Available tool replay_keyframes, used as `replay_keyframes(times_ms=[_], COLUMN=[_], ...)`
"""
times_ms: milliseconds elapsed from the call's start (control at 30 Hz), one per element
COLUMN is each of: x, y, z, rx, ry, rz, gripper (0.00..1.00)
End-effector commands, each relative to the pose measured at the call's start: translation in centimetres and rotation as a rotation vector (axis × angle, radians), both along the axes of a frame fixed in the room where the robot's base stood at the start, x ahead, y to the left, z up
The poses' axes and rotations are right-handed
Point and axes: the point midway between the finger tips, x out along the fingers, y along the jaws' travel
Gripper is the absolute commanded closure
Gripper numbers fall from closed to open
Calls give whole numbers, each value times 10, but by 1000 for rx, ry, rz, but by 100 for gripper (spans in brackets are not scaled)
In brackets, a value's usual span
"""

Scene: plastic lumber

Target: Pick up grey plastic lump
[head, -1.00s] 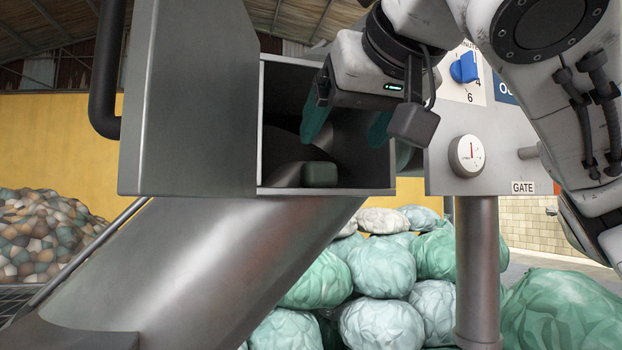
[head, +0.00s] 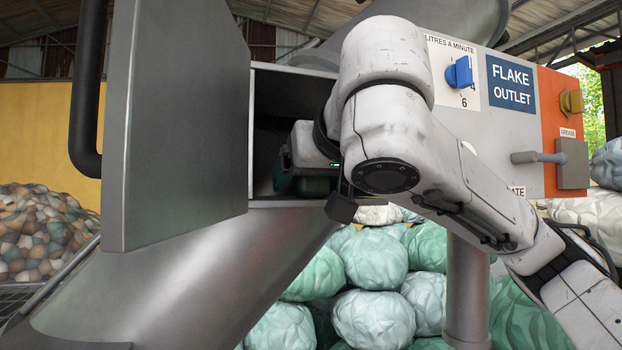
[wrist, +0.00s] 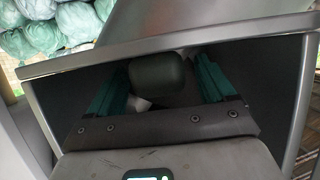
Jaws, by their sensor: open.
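The grey plastic lump (wrist: 160,72) is a dark, rounded, grey-green block inside the open metal outlet box (wrist: 190,40). In the wrist view it sits between the two green fingers of my gripper (wrist: 163,82), with a gap visible on both sides. My gripper is open. In the head view my gripper (head: 298,178) reaches into the box, and my wrist and arm hide much of the opening. The lump is hard to tell from the fingers there. Whether the fingers touch it cannot be seen.
The open metal door (head: 180,125) stands left of the box, above a sloping chute (head: 190,270). The control panel (head: 515,140) with a blue knob (head: 459,73) is to the right. Green bales (head: 375,260) are stacked below. The box walls leave little room around my gripper.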

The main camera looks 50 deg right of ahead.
Motion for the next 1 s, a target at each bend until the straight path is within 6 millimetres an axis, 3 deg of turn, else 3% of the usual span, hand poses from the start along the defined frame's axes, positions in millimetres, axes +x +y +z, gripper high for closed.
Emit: replay_keyframes(times_ms=[167, 767, 1000], x=[0, 0, 0], y=[0, 0, 0], z=[0, 0, 0], rx=[0, 1, 1], ry=[0, -1, -1], rz=[0, 0, 0], gripper=[17, 73, 73])
